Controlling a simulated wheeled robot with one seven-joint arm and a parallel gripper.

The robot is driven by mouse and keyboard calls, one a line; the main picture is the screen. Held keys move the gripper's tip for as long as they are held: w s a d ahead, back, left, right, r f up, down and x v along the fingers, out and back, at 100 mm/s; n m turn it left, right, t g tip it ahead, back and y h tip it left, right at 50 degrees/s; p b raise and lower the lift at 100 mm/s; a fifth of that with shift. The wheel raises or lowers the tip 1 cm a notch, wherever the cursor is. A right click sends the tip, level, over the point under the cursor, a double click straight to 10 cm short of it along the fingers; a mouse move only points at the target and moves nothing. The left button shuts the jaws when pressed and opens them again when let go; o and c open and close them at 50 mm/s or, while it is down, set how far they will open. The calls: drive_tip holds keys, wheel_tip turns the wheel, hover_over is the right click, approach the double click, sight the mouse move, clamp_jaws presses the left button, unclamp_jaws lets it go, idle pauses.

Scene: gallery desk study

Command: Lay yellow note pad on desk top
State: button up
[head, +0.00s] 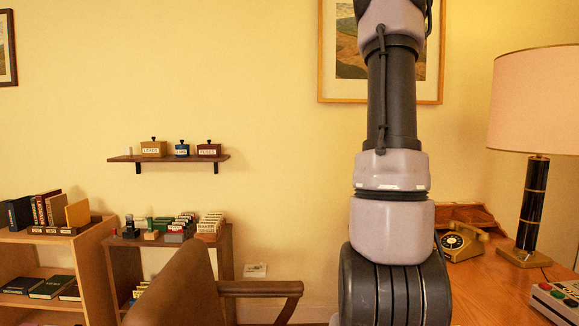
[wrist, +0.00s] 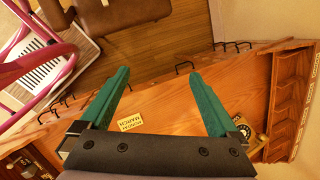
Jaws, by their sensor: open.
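My gripper (wrist: 158,73) has two green fingers, spread wide apart with nothing between them. It hangs over the wooden desk top (wrist: 170,95), which also shows at the right of the head view (head: 480,300). A small pale-yellow pad or card (wrist: 130,121), printed with "MARCH", lies on the desk near the base of the left finger. I cannot tell whether it is the yellow note pad. A plain yellow-tan upright item (head: 78,213) stands at the right end of the book row on the left shelf. The fingers are outside the head view.
A telephone (head: 460,242), a lamp (head: 532,205) and a keyed machine (head: 556,296) stand on the desk. A brown chair (head: 182,285) is before the shelves. A pink-framed object (wrist: 40,55) is at the wrist view's left. The desk between the fingers is bare.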

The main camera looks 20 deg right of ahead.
drive_tip(key=a+r+n+t+y, duration=0.1)
drive_tip(key=a+r+n, duration=0.5)
drive_tip(key=a, duration=0.4)
drive_tip(key=a+r+n+t, duration=0.1)
drive_tip(key=a+r+n, duration=0.5)
drive_tip(key=a, duration=0.4)
drive_tip(key=s+a+r+n+t, duration=0.1)
drive_tip(key=s+a+r+n, duration=0.5)
drive_tip(key=s+a+n, duration=0.4)
drive_tip(key=a, duration=0.2)
drive_tip(key=shift+s+a+n+y, duration=0.3)
drive_tip(key=shift+s+a, duration=0.05)
drive_tip(key=shift+a, duration=0.05)
drive_tip(key=shift+r, duration=0.1)
